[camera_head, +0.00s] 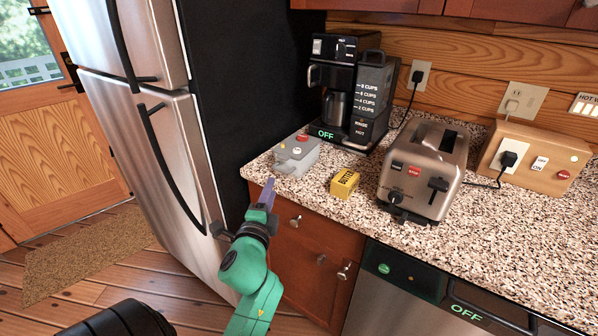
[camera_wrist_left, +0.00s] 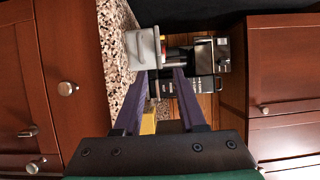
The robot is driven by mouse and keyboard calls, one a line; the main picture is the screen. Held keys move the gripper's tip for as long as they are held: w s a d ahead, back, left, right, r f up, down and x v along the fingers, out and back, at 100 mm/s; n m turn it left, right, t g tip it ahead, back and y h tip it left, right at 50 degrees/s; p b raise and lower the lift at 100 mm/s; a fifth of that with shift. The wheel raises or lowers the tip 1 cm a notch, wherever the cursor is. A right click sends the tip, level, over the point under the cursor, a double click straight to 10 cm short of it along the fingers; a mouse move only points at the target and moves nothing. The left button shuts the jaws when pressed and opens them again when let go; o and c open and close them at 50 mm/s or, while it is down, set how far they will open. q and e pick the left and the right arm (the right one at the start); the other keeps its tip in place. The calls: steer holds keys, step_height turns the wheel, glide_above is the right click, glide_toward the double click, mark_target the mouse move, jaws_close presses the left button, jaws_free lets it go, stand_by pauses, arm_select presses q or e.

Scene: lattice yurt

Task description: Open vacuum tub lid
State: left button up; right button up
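The vacuum tub appears to be the small grey box (camera_head: 296,155) with a red button near the left edge of the counter; its top looks closed. It also shows in the left wrist view as a pale grey block (camera_wrist_left: 143,48), just beyond the fingertips. My left gripper (camera_head: 268,187) is in front of the counter edge, below and left of the tub. In the left wrist view its two purple fingers (camera_wrist_left: 160,74) are apart, with nothing clearly held between them. The gripper looks apart from the tub. My right gripper is not in view.
A yellow box (camera_head: 345,183) sits right of the tub, with a toaster (camera_head: 424,168) beyond it. A black coffee maker (camera_head: 347,95) stands behind. The fridge (camera_head: 140,130) is at left. Drawers (camera_head: 305,245) lie under the counter edge. The counter (camera_head: 500,240) is clear at front right.

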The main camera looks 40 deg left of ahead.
arm_select(q)
steer(key=p, duration=0.1)
glide_toward(283, 159)
steer(key=w, duration=0.1)
steer(key=x, duration=0.7)
steer(key=shift+a, duration=0.35)
steer(key=shift+w+a+f, duration=0.1)
steer(key=shift+w+a, duration=0.1)
steer(key=shift+w, duration=0.1)
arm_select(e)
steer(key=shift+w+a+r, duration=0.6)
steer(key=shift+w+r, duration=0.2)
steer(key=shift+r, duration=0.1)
arm_select(q)
steer(key=shift+s, duration=0.1)
steer(key=shift+c, duration=0.3)
steer(key=c, duration=0.5)
jaws_close()
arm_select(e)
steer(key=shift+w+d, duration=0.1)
arm_select(q)
steer(key=shift+d, duration=0.1)
